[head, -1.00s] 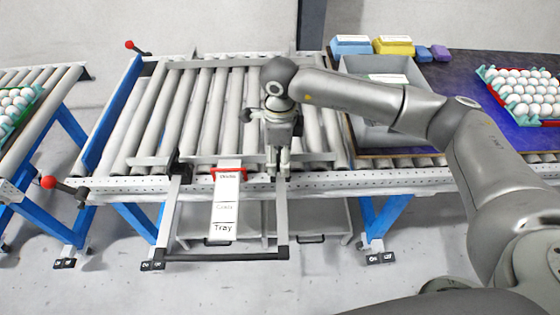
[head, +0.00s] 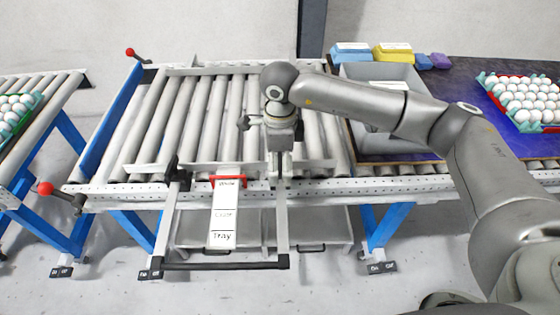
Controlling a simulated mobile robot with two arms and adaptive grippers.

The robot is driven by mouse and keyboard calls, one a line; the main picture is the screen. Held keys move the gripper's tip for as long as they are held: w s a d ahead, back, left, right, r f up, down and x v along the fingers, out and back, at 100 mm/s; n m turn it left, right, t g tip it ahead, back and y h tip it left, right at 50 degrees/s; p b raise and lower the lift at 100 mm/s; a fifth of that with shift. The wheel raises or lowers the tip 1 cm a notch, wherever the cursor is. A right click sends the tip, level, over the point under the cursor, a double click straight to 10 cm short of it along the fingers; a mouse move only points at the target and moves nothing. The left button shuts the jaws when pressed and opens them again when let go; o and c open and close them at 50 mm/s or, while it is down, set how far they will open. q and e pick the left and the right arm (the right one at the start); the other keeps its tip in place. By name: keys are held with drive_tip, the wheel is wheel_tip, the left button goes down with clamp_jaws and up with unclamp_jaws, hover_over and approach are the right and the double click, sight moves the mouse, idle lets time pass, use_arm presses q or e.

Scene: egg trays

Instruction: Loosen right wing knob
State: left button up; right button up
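My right gripper (head: 280,172) points down at the front rail of the roller conveyor, over the top end of the right bar of a grey pull-out frame (head: 282,225). The right wing knob is hidden behind or under the gripper, so I cannot tell whether the fingers touch it. The fingers are too small and covered to show whether they are open or shut. A black knob and clamp (head: 177,174) show at the top of the frame's left bar. My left gripper is not in view.
A label strip with a red clip (head: 228,182) hangs between the bars. A red-ball lever (head: 47,188) sticks out at the left. A grey bin (head: 385,130) stands right of the rollers, behind my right arm. Egg trays (head: 489,82) lie at far right. The rollers left of the gripper are clear.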

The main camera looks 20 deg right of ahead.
sight(280, 161)
drive_tip(key=shift+r, duration=0.2)
wheel_tip(280, 161, up, 12)
drive_tip(key=shift+f, duration=0.2)
idle(0.3)
drive_tip(key=shift+s, duration=0.1)
idle(0.3)
